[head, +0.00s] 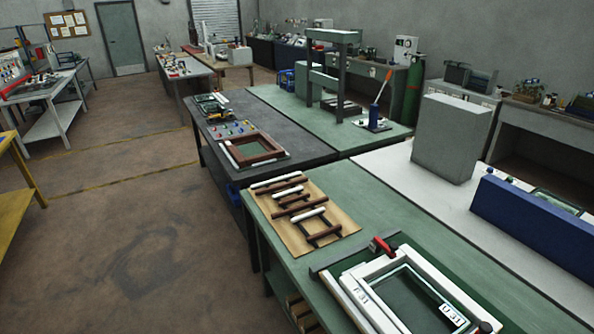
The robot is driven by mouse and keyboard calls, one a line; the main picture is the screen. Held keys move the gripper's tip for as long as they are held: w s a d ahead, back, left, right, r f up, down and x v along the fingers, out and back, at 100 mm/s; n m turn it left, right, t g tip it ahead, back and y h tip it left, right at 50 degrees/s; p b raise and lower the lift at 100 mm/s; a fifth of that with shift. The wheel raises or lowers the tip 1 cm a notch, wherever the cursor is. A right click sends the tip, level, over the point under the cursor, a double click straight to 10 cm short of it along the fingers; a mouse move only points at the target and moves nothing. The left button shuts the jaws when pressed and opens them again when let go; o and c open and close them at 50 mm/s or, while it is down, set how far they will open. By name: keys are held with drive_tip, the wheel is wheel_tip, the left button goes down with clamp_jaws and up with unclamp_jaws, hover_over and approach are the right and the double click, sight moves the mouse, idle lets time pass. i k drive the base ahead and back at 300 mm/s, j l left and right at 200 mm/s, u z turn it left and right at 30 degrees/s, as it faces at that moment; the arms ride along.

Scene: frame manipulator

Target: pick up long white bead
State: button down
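Slim white and dark brown bars lie on a tan board (343,220) on the near green table. The longer white bar (276,182) lies along the board's far edge and looks like the long white bead. A shorter white bar (309,215) lies nearer, at an end of a dark brown bar arrangement (322,235). My gripper is not in view.
A white frame (395,275) with a red-handled clamp (381,244) lies on the green table (375,195) at the front. A brown frame (254,150) lies on the dark table behind. The brown floor (130,220) at left is open.

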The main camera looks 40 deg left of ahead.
sight(282, 178)
drive_tip(key=i+j+u, duration=0.1)
drive_tip(key=j, duration=0.35)
drive_tip(key=i+j+u, duration=0.1)
drive_tip(key=j, duration=0.4)
drive_tip(key=i+j+u, duration=0.1)
drive_tip(key=j, duration=0.35)
drive_tip(key=i+j+u, duration=0.1)
drive_tip(key=j, duration=0.3)
drive_tip(key=i+j+u, duration=0.1)
drive_tip(key=j, duration=0.35)
drive_tip(key=i+j+u, duration=0.15)
drive_tip(key=j, duration=0.25)
drive_tip(key=i+j+u, duration=0.1)
drive_tip(key=i+j, duration=0.15)
drive_tip(key=j, duration=0.15)
drive_tip(key=i+j+u, duration=0.1)
drive_tip(key=j, duration=0.3)
drive_tip(key=i+z, duration=0.1)
drive_tip(key=z, duration=2.3)
